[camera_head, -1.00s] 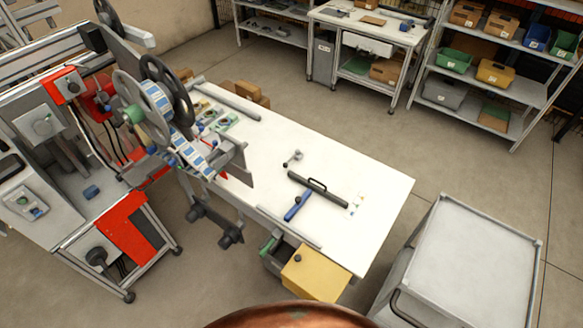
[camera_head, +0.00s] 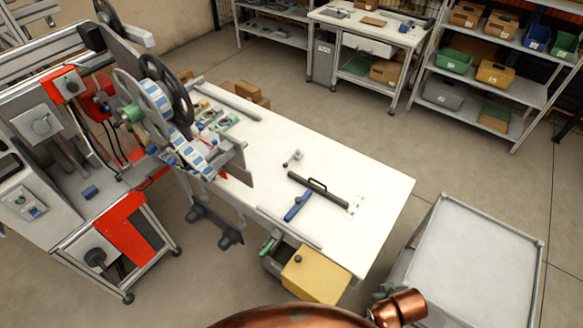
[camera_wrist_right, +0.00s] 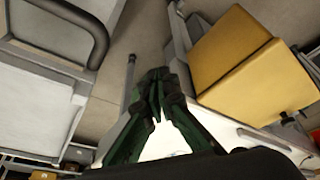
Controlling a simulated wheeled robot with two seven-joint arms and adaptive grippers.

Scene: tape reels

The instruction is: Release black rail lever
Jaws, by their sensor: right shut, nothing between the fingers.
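I cannot tell for sure which part is the black rail lever. Two dark knob-ended parts (camera_head: 228,238) sit on a bar below the reel machine's near side. A black bar with a raised handle (camera_head: 318,189) lies on the white bench, next to a blue-handled tool (camera_head: 297,205). My right gripper (camera_wrist_right: 157,76) is shut and empty, its dark green fingers together in the wrist view. In the head view only a copper part of my right arm (camera_head: 400,307) shows clearly at the lower edge, well away from the machine. My left gripper is out of view.
The white bench (camera_head: 370,200) has free room on its right half. A yellow box (camera_head: 315,274) stands at its near edge and also shows in the wrist view (camera_wrist_right: 230,60). A grey cart (camera_head: 470,260) stands right. The reel machine (camera_head: 150,105) stands left.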

